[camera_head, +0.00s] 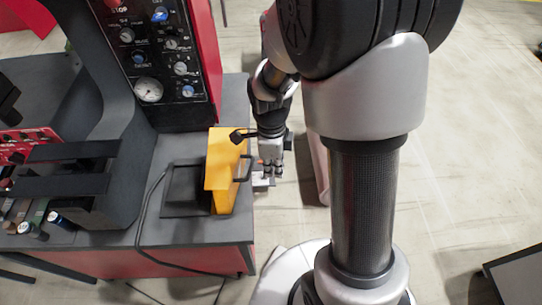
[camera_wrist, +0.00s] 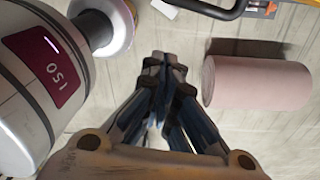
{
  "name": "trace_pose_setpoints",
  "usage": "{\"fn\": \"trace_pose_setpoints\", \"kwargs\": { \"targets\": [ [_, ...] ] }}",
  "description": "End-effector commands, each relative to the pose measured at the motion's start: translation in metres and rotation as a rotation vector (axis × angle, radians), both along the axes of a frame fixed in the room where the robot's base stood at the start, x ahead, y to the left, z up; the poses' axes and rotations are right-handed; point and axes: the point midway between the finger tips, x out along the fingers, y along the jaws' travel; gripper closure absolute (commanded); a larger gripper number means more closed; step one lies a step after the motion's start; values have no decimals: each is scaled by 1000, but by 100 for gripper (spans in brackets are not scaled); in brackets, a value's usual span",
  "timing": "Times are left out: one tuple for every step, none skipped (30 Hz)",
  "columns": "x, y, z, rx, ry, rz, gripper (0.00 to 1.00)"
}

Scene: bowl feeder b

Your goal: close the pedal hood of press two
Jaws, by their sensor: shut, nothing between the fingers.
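The yellow pedal hood (camera_head: 222,172) stands upright on the bench top, beside a dark rectangular recess or pad (camera_head: 182,189) on its left. A dark bar handle (camera_head: 244,168) is on the hood's right side. My gripper (camera_head: 272,172) points down just right of the handle, apart from it as far as I can see. In the wrist view my gripper's fingertips (camera_wrist: 165,65) are together with nothing between them. A dark curved bar (camera_wrist: 212,10) crosses the top edge there; I cannot tell for certain that it is the hood's handle.
The press control panel (camera_head: 165,60) with knobs and a gauge rises behind the hood. A cable (camera_head: 142,215) runs along the bench. A pink roll (camera_wrist: 258,83) lies on the floor.

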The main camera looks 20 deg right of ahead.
Motion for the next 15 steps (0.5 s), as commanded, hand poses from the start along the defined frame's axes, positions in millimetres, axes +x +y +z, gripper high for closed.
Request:
{"fn": "trace_pose_setpoints", "kwargs": {
  "targets": [
    [-2,0,-16,0,4,0,100],
    [-3,0,-22,1,5,0,100],
    [-4,0,-30,1,5,0,100],
    [-4,0,-36,0,4,0,100],
    [-5,0,-41,0,4,0,100],
    [3,8,-34,0,-3,4,100],
    [6,12,-32,0,-5,6,100],
    [8,16,-30,0,-4,5,100],
    [10,20,-28,0,-3,4,100],
    [12,22,-27,1,-4,4,100],
    [13,25,-26,0,-4,3,100],
    [14,27,-25,0,-2,3,100],
    [15,29,-24,1,-1,3,100],
    [16,30,-24,1,-1,2,100],
    [17,31,-23,0,-1,1,100]
  ]
}}
